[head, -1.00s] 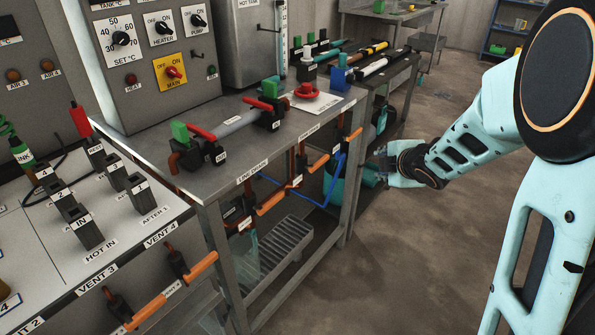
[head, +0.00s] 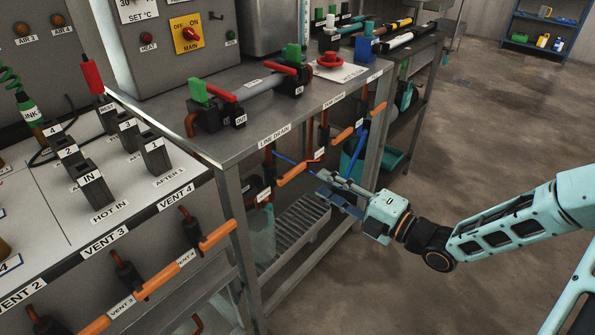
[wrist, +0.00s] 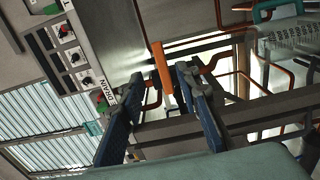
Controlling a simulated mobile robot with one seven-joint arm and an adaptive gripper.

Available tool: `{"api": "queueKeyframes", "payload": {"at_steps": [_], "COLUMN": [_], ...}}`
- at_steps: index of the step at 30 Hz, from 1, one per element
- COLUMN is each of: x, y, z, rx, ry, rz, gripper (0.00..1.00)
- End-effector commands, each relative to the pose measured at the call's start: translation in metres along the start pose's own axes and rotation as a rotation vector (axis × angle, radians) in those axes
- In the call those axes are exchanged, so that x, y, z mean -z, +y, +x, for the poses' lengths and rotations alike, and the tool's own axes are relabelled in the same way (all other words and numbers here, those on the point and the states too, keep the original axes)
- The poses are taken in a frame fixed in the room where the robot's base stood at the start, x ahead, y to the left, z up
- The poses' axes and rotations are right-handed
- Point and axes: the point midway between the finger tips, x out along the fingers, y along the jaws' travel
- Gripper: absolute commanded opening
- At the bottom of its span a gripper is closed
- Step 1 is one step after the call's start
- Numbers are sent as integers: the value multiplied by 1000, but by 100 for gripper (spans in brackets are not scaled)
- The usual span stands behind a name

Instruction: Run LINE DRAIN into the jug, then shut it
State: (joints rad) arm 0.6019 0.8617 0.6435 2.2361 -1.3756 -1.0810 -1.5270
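The LINE DRAIN label (head: 274,136) is on the front edge of the steel bench. Below it an orange lever handle (head: 292,174) sticks out on dark pipework. In the wrist view an orange handle (wrist: 162,70) appears between and beyond my fingers, with a label ending in DRAIN nearby. The clear jug (head: 262,238) stands under the bench by a slatted grate; its contents cannot be made out. My gripper (head: 328,188) is open and empty, in front of the bench, right of the handle and apart from it. Its fingers (wrist: 160,78) are spread in the wrist view.
More orange handles (head: 343,136) hang along the bench edge to the right. VENT handles (head: 218,235) jut from the panel at left. A blue hose (head: 345,164) and bench leg (head: 368,150) are close behind my gripper. The floor (head: 450,140) at right is clear.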

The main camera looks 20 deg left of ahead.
Motion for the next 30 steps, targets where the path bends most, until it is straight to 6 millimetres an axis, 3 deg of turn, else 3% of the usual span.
{"api": "queueKeyframes", "payload": {"at_steps": [16, 30], "x": [1, 0], "y": [0, -3], "z": [75, 89], "rx": [1, 4], "ry": [1, 0], "rz": [3, 1], "gripper": [30, 30]}}
